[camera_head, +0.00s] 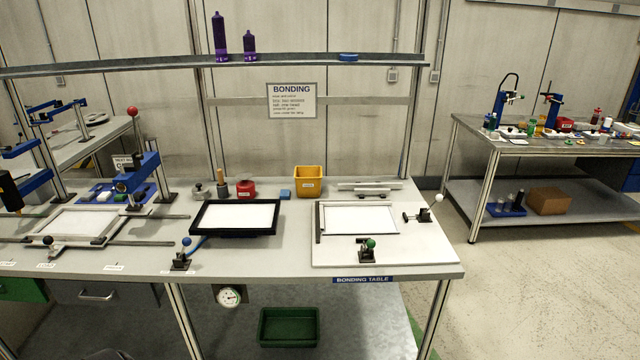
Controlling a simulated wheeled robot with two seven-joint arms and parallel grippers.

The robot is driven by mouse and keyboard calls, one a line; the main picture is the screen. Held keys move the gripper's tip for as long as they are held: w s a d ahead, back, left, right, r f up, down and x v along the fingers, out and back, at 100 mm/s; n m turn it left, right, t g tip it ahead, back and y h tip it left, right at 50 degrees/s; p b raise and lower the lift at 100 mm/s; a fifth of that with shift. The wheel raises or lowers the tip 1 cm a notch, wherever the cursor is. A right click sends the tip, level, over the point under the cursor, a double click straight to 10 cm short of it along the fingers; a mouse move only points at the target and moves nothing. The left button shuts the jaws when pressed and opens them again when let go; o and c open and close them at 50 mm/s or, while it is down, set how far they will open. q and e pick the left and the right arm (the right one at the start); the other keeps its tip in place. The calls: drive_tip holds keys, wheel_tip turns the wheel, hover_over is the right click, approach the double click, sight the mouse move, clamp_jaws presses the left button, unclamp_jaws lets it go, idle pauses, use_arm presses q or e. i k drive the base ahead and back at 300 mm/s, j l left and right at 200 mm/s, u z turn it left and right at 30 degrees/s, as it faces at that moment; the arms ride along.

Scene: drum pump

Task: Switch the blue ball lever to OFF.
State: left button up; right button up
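The blue ball lever (186,242) stands near the front edge of the bonding table, left of its middle. Its blue ball tops a short stem on a small dark base (180,262). The stem looks near upright, with a slight lean I cannot judge well. A blue strip lies just right of it, towards the black-framed panel (235,218). No ON or OFF marking is readable at this size. Neither of my grippers shows in the head view.
A red ball (132,112) tops a post at left. A yellow bin (310,181) is at the back. A dial gauge (229,296) hangs below the table edge.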

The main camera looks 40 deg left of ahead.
sight(187, 241)
drive_tip(key=u, duration=1.85)
